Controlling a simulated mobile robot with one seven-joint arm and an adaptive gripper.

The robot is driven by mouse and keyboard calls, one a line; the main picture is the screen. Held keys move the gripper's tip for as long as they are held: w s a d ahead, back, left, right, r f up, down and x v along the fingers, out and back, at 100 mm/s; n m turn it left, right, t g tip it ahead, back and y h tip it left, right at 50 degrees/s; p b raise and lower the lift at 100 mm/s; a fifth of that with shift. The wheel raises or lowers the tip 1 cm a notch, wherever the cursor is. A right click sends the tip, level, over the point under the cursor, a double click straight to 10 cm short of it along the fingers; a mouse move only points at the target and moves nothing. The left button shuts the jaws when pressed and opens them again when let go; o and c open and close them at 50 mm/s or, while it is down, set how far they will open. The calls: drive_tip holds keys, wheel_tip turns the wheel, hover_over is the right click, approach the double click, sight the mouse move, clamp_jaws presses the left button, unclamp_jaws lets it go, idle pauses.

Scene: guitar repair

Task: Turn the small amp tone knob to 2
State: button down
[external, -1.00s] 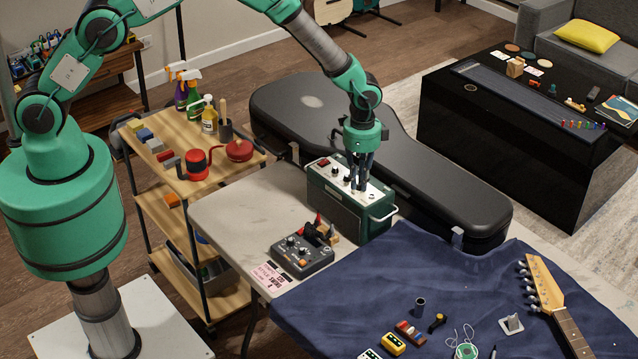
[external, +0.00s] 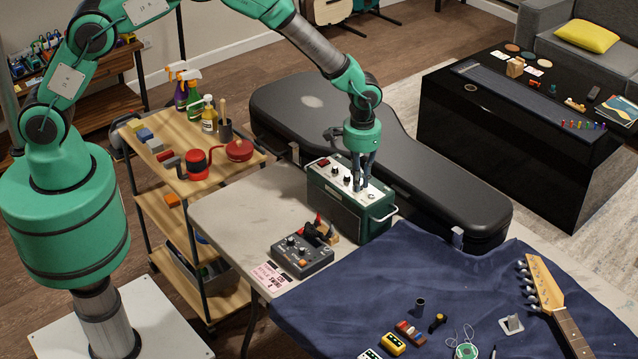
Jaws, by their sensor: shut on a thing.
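The small amp (external: 335,213) is a dark green box with a pale top panel, standing upright at the back of the table. Small dark knobs (external: 346,180) and a red switch (external: 324,162) show on its top panel. My gripper (external: 362,188) points straight down over the right part of that panel. Its fingers are close together, shut on a knob that they mostly hide. The knob's pointer and the number marks cannot be read at this size.
A grey pedal box (external: 302,254) with knobs and a pink card (external: 271,277) are left in front of the amp. A black guitar case (external: 440,185) lies right behind it. A blue cloth (external: 400,275) with small tools covers the table's right side.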

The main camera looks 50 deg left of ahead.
drive_tip(key=shift+r+n, duration=0.1)
drive_tip(key=shift+n, duration=1.5)
drive_tip(key=c, duration=1.7)
unclamp_jaws()
drive_tip(key=shift+r, duration=0.1)
wheel_tip(320, 180, up, 12)
drive_tip(key=shift+f, duration=0.15)
